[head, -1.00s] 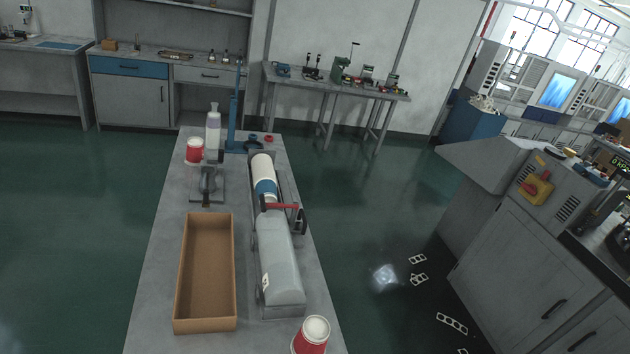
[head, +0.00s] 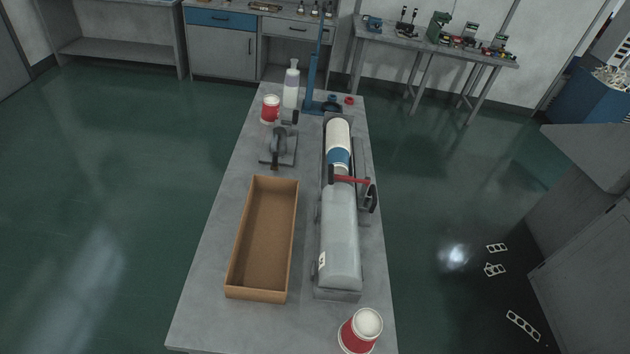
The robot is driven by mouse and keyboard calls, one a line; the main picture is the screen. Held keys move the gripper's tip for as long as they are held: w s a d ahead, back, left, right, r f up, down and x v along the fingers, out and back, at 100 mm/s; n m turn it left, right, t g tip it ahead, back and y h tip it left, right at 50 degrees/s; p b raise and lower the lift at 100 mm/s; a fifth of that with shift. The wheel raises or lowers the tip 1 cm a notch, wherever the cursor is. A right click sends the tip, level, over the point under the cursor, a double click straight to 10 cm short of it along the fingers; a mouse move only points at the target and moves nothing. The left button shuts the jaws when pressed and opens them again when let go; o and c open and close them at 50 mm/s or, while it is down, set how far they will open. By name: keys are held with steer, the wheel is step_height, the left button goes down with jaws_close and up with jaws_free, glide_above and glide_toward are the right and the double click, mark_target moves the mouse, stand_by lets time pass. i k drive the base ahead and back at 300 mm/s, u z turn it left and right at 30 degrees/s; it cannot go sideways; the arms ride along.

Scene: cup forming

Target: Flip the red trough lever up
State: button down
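The red trough lever (head: 350,181) is a thin red bar with dark ends. It lies roughly level across the top of the grey trough machine (head: 341,245), at its middle. A white roll with a blue band (head: 338,142) lies in the far half of the machine. The machine stands lengthwise on the right side of a grey table (head: 210,290). My gripper is not in view, so its state and its place relative to the lever do not show.
A long open cardboard box (head: 262,240) stands left of the machine. A red and white cup stack (head: 360,331) stands at the near right corner. Another red cup (head: 270,109), a bottle (head: 291,84) and a blue stand (head: 313,85) are at the far end.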

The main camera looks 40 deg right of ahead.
mark_target(333, 178)
steer(key=z, duration=0.1)
steer(key=i, duration=1)
steer(key=u, duration=0.1)
